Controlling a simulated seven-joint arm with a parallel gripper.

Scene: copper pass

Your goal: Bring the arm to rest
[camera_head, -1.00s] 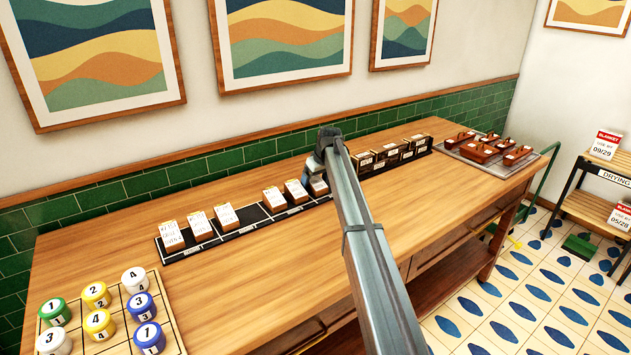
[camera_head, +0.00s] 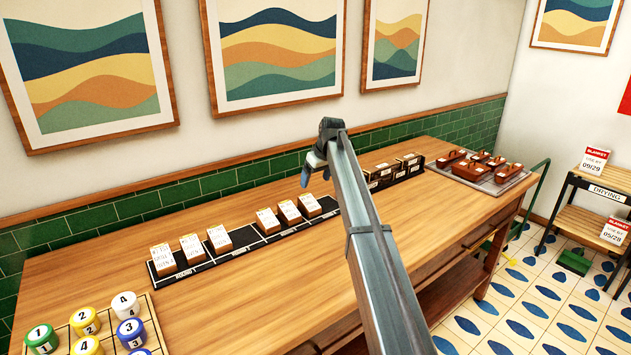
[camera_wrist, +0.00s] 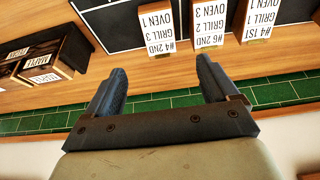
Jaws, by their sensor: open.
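My gripper (camera_head: 314,170) is raised above the wooden counter, over the back of the black ticket strip (camera_head: 243,253). In the wrist view my gripper (camera_wrist: 161,82) shows its two fingers spread apart with nothing between them. Several white-faced ticket blocks stand on the strip, among them a left block (camera_head: 162,258) and a right block (camera_head: 309,205). My arm hides part of the counter's middle.
Numbered jars (camera_head: 42,338) stand on a wooden board at the front left. Dark labelled boxes (camera_head: 397,168) and a grey tray (camera_head: 490,180) of brown lidded boxes are at the right. Green tiles (camera_head: 200,187) back the counter. The drying shelf (camera_head: 600,195) stands right.

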